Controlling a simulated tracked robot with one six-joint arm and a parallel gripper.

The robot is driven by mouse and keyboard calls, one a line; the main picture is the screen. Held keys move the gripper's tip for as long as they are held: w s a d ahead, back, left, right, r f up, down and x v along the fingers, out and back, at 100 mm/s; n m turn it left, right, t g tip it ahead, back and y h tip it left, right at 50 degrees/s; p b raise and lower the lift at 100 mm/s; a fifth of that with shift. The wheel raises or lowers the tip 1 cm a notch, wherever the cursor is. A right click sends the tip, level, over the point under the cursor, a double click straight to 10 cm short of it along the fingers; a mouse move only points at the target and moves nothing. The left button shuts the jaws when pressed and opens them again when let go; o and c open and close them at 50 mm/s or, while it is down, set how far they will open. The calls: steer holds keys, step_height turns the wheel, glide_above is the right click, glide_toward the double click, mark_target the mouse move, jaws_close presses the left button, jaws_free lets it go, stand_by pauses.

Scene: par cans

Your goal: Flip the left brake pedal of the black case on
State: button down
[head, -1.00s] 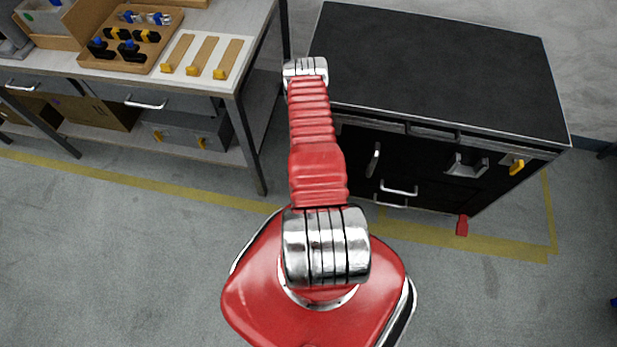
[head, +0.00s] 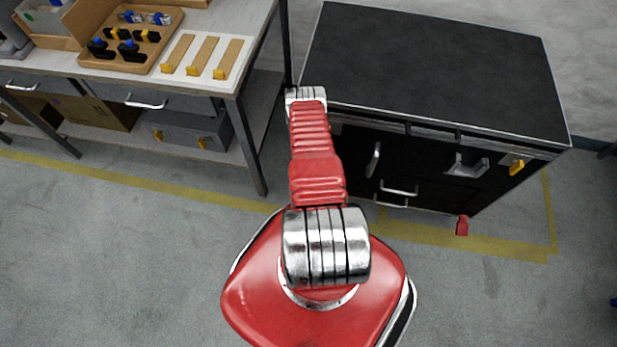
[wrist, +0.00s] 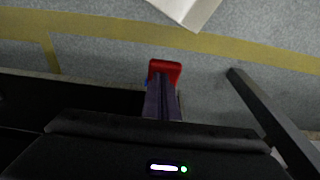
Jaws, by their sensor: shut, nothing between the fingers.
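The black case (head: 440,70) stands at the right in the head view. Its left brake pedal (wrist: 166,68) is the red piece in the upper middle of the wrist view. In the head view my red arm hides that corner of the case. My gripper (wrist: 162,92) shows in the wrist view as two dark purple fingers, shut and empty. Their tips overlap the near edge of the red pedal in the picture; I cannot tell whether they touch it. The right brake pedal (head: 462,225), also red, sticks out at the case's lower right front.
A workbench (head: 240,95) stands left of the case, with trays and tools on it. Its dark leg (wrist: 270,120) runs close beside the gripper in the wrist view. Handles (head: 398,190) jut from the case front. The grey floor (head: 130,250) in front is clear.

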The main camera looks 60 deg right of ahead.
steer(key=shift+a, duration=0.25)
steer(key=shift+d+f, duration=0.1)
steer(key=shift+d, duration=0.05)
steer(key=shift+s+a+f, duration=0.2)
steer(key=shift+a+f, duration=0.2)
steer(key=shift+f, duration=0.35)
steer(key=shift+s+a+f, duration=0.2)
steer(key=shift+a+f, duration=0.2)
steer(key=shift+f, duration=0.3)
steer(key=shift+s+a+f, duration=0.1)
steer(key=shift+a+f, duration=0.1)
steer(key=shift+f, duration=0.8)
